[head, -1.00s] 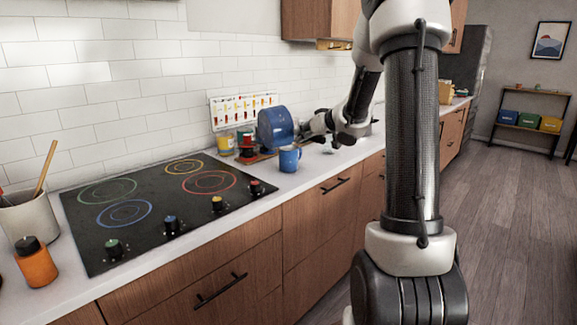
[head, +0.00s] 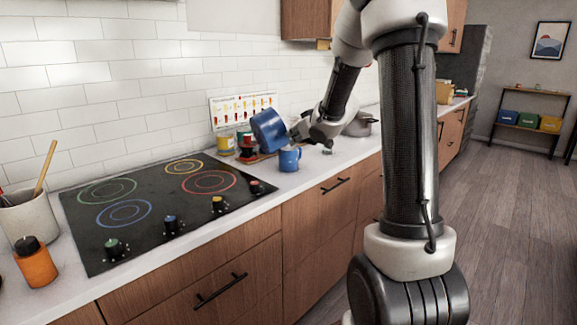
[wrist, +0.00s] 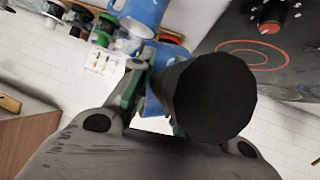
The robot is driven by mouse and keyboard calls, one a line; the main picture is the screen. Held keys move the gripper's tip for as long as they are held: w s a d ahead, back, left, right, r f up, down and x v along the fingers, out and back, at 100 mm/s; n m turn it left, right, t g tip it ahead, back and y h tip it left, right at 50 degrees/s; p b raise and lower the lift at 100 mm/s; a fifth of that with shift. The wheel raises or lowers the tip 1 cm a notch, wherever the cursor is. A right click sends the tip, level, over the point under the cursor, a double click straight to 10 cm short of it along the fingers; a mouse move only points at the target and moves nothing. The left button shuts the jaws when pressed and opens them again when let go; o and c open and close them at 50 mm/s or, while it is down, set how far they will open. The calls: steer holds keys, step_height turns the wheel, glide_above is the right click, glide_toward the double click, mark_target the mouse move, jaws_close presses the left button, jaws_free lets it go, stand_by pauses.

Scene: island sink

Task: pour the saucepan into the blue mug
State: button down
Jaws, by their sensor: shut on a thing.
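The blue saucepan (head: 269,131) is off the counter, tilted, above and a little left of the blue mug (head: 289,160). My gripper (head: 300,131) is shut on its handle, at the right of the pan. The mug stands upright on the counter right of the cooktop. In the wrist view the dark round handle end (wrist: 215,98) fills the middle, between the fingers of my gripper (wrist: 160,80). Part of the blue pan shows behind it. The mug (wrist: 142,12) is cut off at the top edge.
The black cooktop (head: 150,200) with coloured rings lies to the left. Yellow and red items (head: 226,143) and a colour chart (head: 242,110) stand behind the pan. A grey pot (head: 362,125) stands farther right. A utensil crock (head: 30,215) and orange bottle (head: 36,263) are at far left.

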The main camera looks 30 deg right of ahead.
steer(key=shift+r, duration=0.15)
steer(key=shift+a+r+n+h+b, duration=0.3)
steer(key=shift+a+n+h+b, duration=0.3)
steer(key=shift+h+b, duration=0.3)
steer(key=shift+a+r+n+h+b, duration=0.25)
steer(key=shift+a+n+h+b, duration=0.4)
steer(key=shift+b, duration=0.35)
steer(key=a+f+n+t+h+b, duration=0.1)
steer(key=a+f+n+h+b, duration=0.2)
steer(key=a+f+n+h, duration=0.2)
steer(key=shift+a+f+n+t+b, duration=0.3)
steer(key=shift+a+f+n+t, duration=0.15)
steer(key=shift+a+f, duration=1.75)
steer(key=shift+a+r+h, duration=0.25)
steer(key=shift+a+r, duration=0.15)
steer(key=shift+a, duration=0.05)
